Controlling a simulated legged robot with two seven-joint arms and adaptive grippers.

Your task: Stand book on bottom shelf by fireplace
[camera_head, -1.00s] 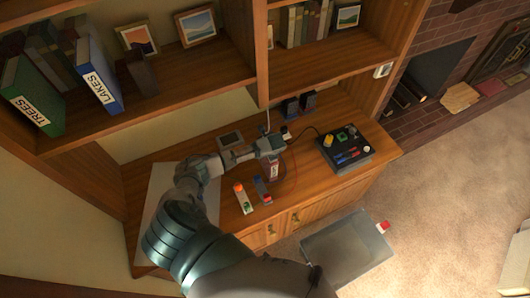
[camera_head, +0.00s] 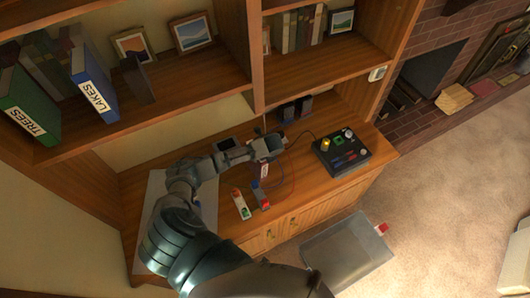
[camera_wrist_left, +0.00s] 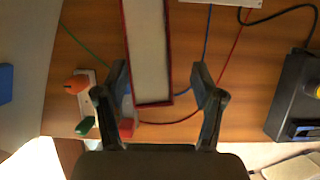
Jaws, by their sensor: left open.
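A book with red covers and pale page edges (camera_wrist_left: 147,50) stands between the fingers of my left gripper (camera_wrist_left: 158,72) in the left wrist view. The fingers are open, with a gap visible on each side of the book. In the head view my left gripper (camera_head: 268,149) is over the wooden counter, and a small part of the red book (camera_head: 264,171) shows below it. Two dark upright bookends (camera_head: 296,108) stand at the back of the lower shelf (camera_head: 338,104), near the brick fireplace (camera_head: 425,118). My right gripper is not in view.
A black control box (camera_head: 342,152) sits right of my gripper, with cables crossing the counter. A power strip (camera_head: 241,204) and red-and-blue item (camera_head: 261,194) lie in front. The upper shelf holds binders (camera_head: 95,85) and picture frames (camera_head: 191,31).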

